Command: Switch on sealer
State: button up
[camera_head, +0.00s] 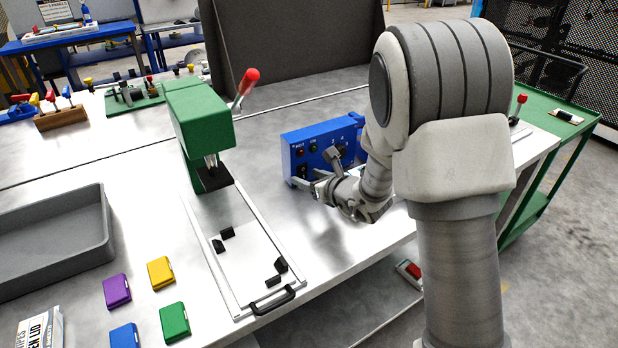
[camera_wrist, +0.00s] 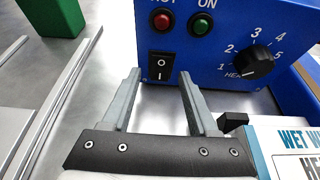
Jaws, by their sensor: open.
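The blue sealer box (camera_head: 303,150) stands on the bench, right of the green press. In the wrist view its front panel (camera_wrist: 220,65) shows a black rocker switch (camera_wrist: 161,66) marked O and I, a red lamp (camera_wrist: 162,20) under a label ending in "HOT", a green lamp (camera_wrist: 200,25) labelled ON, and a black heat dial (camera_wrist: 253,62) with numbers. Both lamps look dark. My gripper (camera_wrist: 160,75) is open and empty, its two fingers pointing at the panel on either side of the switch. In the head view my gripper (camera_head: 318,188) is in front of the box, partly hidden.
The green press (camera_head: 198,115) with a red-knobbed lever stands left of the box, above a railed slide (camera_head: 243,250). A grey tray (camera_head: 55,240) and several coloured small cases lie at left. In the wrist view, a printed pack (camera_wrist: 295,140) sits close to the right finger.

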grip_shut()
jog(key=shift+f+b, duration=0.15)
jog(key=shift+b, duration=0.2)
jog(key=shift+f+t+y+b, duration=0.25)
jog(key=shift+t+y+b, duration=0.05)
jog(key=shift+b, duration=1.3)
jog(key=t+b, duration=0.1)
jog(key=b, duration=0.4)
jog(key=shift+f+y, duration=0.2)
jog(key=shift+y, duration=0.2)
jog(key=shift+r+t+b, duration=0.2)
jog(key=shift+t+b, duration=0.2)
jog(key=shift+b, duration=0.55)
grip_release()
